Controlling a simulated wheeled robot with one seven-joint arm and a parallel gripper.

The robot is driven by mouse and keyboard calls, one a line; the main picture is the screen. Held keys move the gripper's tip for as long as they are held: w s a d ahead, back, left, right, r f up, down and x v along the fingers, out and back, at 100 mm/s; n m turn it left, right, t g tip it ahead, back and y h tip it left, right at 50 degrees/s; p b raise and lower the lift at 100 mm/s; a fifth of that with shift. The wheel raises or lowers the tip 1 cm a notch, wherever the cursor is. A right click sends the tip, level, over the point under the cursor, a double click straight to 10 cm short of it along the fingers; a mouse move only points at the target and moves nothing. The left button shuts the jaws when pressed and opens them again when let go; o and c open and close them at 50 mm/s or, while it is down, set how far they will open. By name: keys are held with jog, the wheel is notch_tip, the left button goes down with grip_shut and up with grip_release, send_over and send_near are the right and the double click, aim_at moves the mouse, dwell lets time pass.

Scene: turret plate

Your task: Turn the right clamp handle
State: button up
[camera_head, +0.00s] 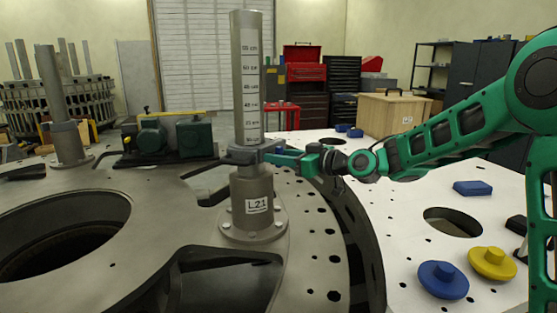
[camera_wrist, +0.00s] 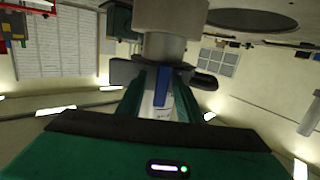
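The grey clamp (camera_head: 240,156) sits around the upright post (camera_head: 248,85) labelled L21. My gripper (camera_head: 270,153) reaches in from the right and its green fingers are at the clamp's right side. In the wrist view, which looks upside down, the clamp (camera_wrist: 124,71) shows dark ends on both sides of the post. My gripper's two fingers (camera_wrist: 160,88) stand apart there, with a narrow blue piece (camera_wrist: 162,85) between them, apparently the handle. Small gaps seem to show beside it. In the head view my fingers hide this part.
The post stands on a large grey plate (camera_head: 120,200) with a round opening and slots. A green motor unit (camera_head: 165,138) is at left. Blue (camera_head: 443,280) and yellow (camera_head: 492,263) knobs lie at the lower right. Another post (camera_head: 55,100) stands far left.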

jog(key=v, duration=1)
jog(key=shift+s+d, duration=0.2)
jog(key=shift+d, duration=0.1)
